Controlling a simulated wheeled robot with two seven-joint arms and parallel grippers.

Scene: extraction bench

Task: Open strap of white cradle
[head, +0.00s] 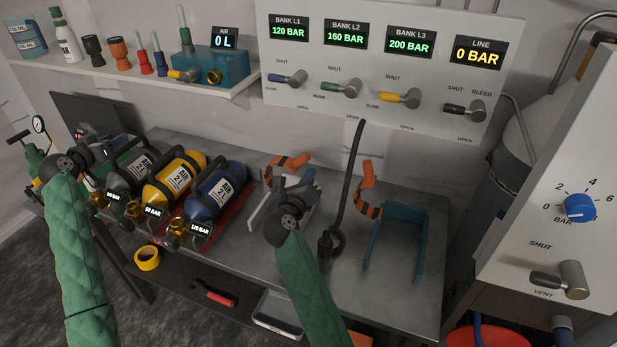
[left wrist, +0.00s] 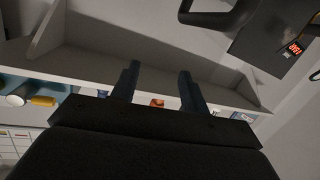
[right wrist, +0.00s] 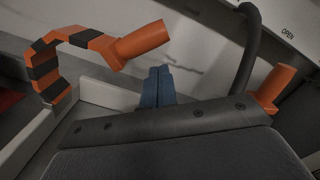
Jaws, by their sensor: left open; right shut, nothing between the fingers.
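The white cradle (head: 257,212) stands on the bench, largely covered by my right gripper and arm. Its orange-and-black strap (head: 283,166) shows behind the gripper. In the right wrist view the strap (right wrist: 44,72) arches up beside a white wall (right wrist: 105,93), and its thick orange end (right wrist: 142,40) sticks out in the air. My right gripper (head: 306,178) is shut and empty at the cradle; its fingertips (right wrist: 157,72) are below and right of the strap end, apart from it.
The valve panel (head: 390,68) hangs behind.

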